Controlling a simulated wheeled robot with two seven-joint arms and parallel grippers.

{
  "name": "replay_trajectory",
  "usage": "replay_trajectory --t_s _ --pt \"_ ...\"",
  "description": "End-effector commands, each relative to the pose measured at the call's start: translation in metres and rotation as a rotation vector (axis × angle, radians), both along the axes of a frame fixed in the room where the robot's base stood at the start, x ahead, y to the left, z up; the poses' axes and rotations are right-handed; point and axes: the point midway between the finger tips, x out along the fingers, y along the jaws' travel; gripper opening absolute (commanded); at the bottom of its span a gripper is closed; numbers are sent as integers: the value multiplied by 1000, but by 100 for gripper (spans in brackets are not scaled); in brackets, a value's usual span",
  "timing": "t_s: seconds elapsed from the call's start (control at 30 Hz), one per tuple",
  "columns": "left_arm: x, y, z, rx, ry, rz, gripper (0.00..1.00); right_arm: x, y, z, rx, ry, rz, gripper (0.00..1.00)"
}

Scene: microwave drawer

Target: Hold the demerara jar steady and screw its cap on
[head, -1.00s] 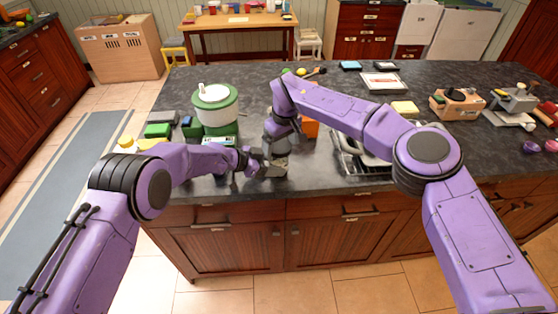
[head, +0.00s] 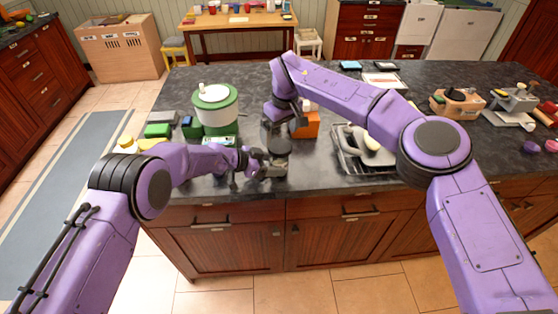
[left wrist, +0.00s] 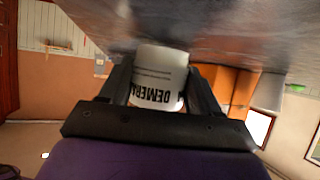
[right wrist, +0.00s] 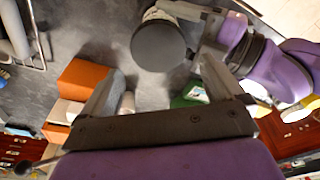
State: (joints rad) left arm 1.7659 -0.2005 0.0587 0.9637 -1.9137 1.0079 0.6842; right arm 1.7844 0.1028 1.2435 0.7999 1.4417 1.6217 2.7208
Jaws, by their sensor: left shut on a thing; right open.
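The jar (left wrist: 160,72) has a white label reading "DEMERA…", upside down in the left wrist view. My left gripper (head: 264,163) is shut on it, with a finger on each side, over the counter's near edge. In the right wrist view a dark round cap (right wrist: 158,47) sits over the jar's mouth; I cannot tell how tightly it is seated. My right gripper (right wrist: 160,68) is open. Its fingers are apart, with the cap beyond and between their tips, not visibly touching it. In the head view the right gripper (head: 278,137) hangs just above the jar and partly hides it.
An orange box (head: 306,125) stands just behind the jar. A white and green canister (head: 215,105) stands to the left, near small green boxes (head: 158,130). A wire rack (head: 352,160) with dishes is to the right. The dark counter (head: 320,175) is bare between the jar and rack.

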Motion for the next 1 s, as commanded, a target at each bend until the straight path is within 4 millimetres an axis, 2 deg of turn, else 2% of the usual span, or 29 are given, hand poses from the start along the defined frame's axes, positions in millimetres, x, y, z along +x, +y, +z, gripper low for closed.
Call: replay_trajectory --t_s 0.03,0.1,0.47,0.57,0.8,1.0 --pt "0 0 1 -1 0 0 69 0 0 0 0 0 0 95" --pt "0 0 0 -1 0 0 92 0 0 0 0 0 0 95" --pt "-1 6 4 0 0 1 92 0 0 0 0 0 -1 95" --pt "-5 21 13 0 0 4 92 0 0 0 0 0 -1 95" --pt "-21 73 42 0 -1 4 92 0 0 0 0 0 0 95" --pt "-30 97 56 0 0 1 92 0 0 0 0 0 -1 95"
